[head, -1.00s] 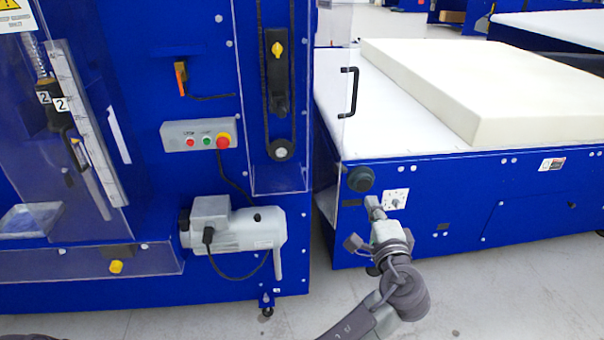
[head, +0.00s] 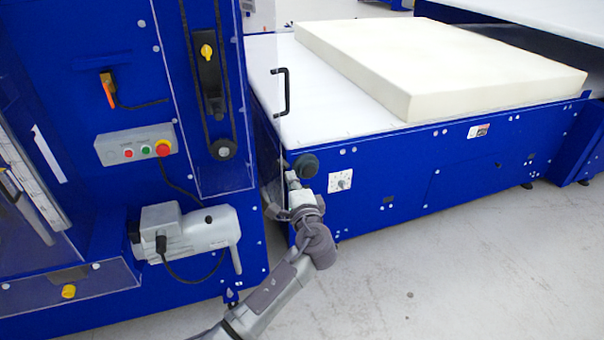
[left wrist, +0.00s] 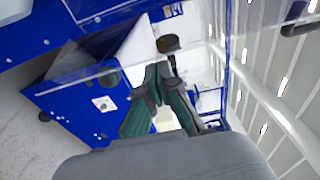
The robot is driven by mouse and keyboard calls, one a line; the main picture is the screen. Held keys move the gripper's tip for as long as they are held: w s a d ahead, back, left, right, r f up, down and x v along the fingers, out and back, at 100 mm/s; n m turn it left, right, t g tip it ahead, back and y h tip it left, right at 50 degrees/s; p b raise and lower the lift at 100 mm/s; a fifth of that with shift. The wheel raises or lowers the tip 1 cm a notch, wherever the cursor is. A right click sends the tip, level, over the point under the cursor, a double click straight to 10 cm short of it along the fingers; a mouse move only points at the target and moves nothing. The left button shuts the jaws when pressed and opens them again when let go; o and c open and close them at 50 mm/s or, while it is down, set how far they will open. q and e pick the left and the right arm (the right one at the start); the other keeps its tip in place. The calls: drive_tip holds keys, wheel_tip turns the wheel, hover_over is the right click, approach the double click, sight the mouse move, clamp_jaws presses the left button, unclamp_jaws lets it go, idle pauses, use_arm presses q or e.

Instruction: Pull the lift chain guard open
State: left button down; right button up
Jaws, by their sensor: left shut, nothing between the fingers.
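The lift chain guard is a clear panel (head: 262,112) with a black handle (head: 284,92). It stands swung out from the right edge of the blue machine, in front of the foam table's left end. The lift chain (head: 190,60) and its lower sprocket (head: 223,149) show on the machine's column. My left gripper (head: 292,182) is low by the guard's outer edge, below the handle; I cannot tell whether it touches. In the left wrist view its fingers (left wrist: 160,75) are shut and empty, and the handle (left wrist: 298,22) is at the top right. My right gripper is out of view.
A foam block (head: 430,65) lies on the white-topped blue table (head: 440,180) at the right, with a black knob (head: 305,165) on its front. A control box (head: 135,146) and a grey motor (head: 188,235) project from the machine. The floor at lower right is clear.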

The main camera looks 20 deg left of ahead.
use_arm(q)
drive_tip(key=shift+s+a, duration=0.15)
drive_tip(key=s+a+m+t+h+p, duration=0.1)
drive_tip(key=s+a+m+h+p, duration=0.1)
drive_tip(key=s+a+h, duration=0.1)
drive_tip(key=shift+s+a+m+t+h, duration=0.3)
drive_tip(key=shift+s+a+h, duration=0.1)
drive_tip(key=shift+s+a, duration=0.3)
drive_tip(key=shift+w+a, duration=0.1)
drive_tip(key=shift+a, duration=0.05)
